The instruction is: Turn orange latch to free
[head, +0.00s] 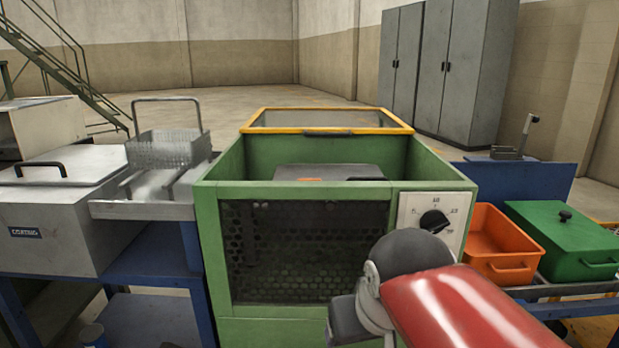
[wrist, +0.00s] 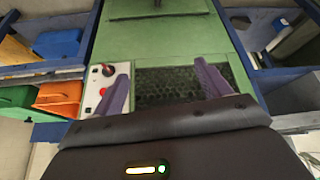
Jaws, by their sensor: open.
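A small orange piece (head: 310,179), which looks like the orange latch, lies low on the front edge of a grey lid (head: 330,171) inside the open top of the green furnace (head: 210,190). Its turned position is too small to tell. I cannot make it out in the wrist view. My gripper (wrist: 161,70) is open and empty, its two purple fingers spread in front of the dark mesh front (wrist: 165,95) of the furnace. In the head view my arm covers the lower right of the furnace front, and the fingers are hidden.
A white panel with a black knob (head: 434,221) is right of the mesh. A yellow-framed cover (head: 330,121) stands raised behind the opening. A wire basket (head: 168,149) and a grey box (head: 50,215) are left; an orange bin (head: 500,246) and green lidded box (head: 565,240) right.

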